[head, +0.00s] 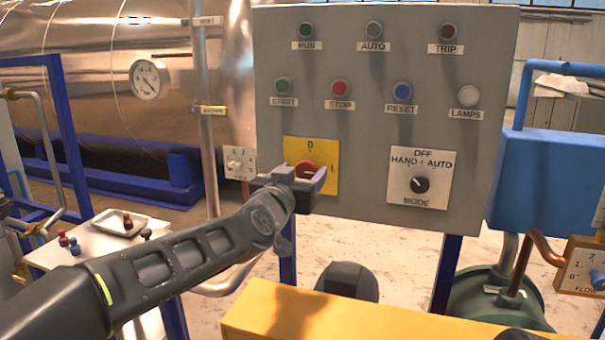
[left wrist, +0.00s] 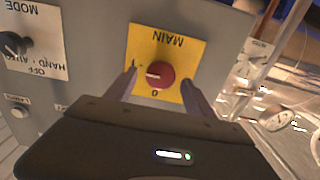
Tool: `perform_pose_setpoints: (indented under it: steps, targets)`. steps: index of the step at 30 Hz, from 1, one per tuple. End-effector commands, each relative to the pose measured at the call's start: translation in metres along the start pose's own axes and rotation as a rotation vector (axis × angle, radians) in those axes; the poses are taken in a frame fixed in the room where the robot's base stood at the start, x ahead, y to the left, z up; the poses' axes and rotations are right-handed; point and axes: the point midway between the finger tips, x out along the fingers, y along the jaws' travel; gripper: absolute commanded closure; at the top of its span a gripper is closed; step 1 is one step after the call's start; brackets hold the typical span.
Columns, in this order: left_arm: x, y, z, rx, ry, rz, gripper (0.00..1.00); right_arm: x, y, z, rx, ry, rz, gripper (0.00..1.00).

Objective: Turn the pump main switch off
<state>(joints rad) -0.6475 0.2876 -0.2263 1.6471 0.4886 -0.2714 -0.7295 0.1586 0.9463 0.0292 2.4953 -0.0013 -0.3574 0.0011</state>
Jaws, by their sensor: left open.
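The pump main switch is a red round knob (head: 305,168) on a yellow plate (head: 325,150) at the lower left of the grey panel. Its pale pointer mark points right, towards the 1; the 0 is at the top of the plate. My left gripper (head: 306,184) is at the knob and hides its lower part in the head view. In the left wrist view, which is upside down, the open fingers (left wrist: 160,88) stand on either side of the red knob (left wrist: 162,73). I cannot tell whether they touch it.
The grey panel (head: 235,20) also carries lamps, buttons and a black MODE selector (head: 419,184) to the right. A small dial plate (head: 239,162) is left of the panel. A yellow beam (head: 400,325) lies below. A white table (head: 75,255) with a tray stands at left.

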Motion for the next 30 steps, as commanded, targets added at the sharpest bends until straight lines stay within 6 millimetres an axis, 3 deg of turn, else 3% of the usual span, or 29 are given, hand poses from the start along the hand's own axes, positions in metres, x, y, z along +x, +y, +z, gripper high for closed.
perform_pose_setpoints:
  steps: [10,30]
  targets:
    - [0.0054,0.0003,-0.0002,0.0,0.001,0.001,0.38,-0.0001,-0.0001,0.0001,0.0,0.0,0.0,1.0]
    - [0.0052,0.0001,-0.0002,0.0,0.001,0.0,0.93,-0.0001,-0.0001,0.0,0.0,0.0,0.0,1.0]
